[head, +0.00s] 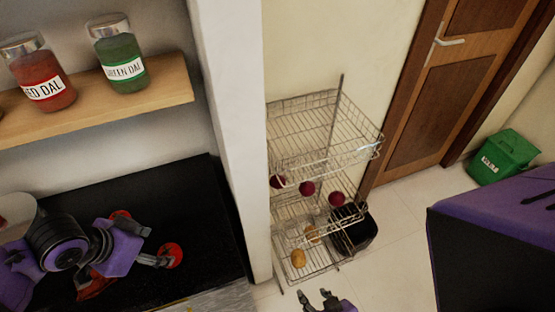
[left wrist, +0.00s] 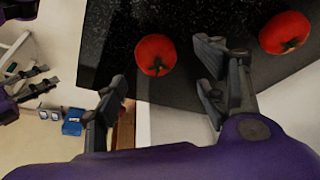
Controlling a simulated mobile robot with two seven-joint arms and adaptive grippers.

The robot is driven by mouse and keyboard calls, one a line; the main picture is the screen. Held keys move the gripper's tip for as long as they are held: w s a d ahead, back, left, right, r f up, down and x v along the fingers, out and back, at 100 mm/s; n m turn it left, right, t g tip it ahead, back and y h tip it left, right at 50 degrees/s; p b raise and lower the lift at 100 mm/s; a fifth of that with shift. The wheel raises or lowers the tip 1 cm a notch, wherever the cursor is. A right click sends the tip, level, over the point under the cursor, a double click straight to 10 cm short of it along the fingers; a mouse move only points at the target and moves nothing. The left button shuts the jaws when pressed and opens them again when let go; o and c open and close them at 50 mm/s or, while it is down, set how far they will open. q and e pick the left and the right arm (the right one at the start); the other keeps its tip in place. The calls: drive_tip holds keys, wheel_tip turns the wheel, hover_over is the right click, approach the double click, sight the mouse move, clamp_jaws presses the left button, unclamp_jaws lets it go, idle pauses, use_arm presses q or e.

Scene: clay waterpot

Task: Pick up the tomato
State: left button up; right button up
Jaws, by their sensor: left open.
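A red tomato (head: 171,255) lies on the black counter (head: 190,200) at the fingertips of my left gripper (head: 152,245). Other red tomatoes (head: 120,214) (head: 95,286) show partly behind and below that gripper. In the left wrist view, my left gripper (left wrist: 160,80) is open and empty. One tomato (left wrist: 155,55) appears between its spread fingers, near the counter edge; I cannot tell whether they touch. Another tomato (left wrist: 285,33) lies outside the right finger. My right gripper (head: 316,298) is at the bottom of the head view, away from the counter, its fingers apart and empty.
A wooden shelf (head: 110,112) above the counter holds a red dal jar (head: 42,78) and a green dal jar (head: 121,60). A white wall edge (head: 235,130) separates the counter from a wire rack (head: 315,150) with onions and potatoes. A green bin (head: 503,157) stands near the door.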

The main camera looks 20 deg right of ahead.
sight(166, 254)
use_arm(q)
drive_tip(key=x, duration=0.6)
drive_tip(key=shift+s+d, duration=0.15)
drive_tip(key=shift+s, duration=0.15)
drive_tip(key=c, duration=1.2)
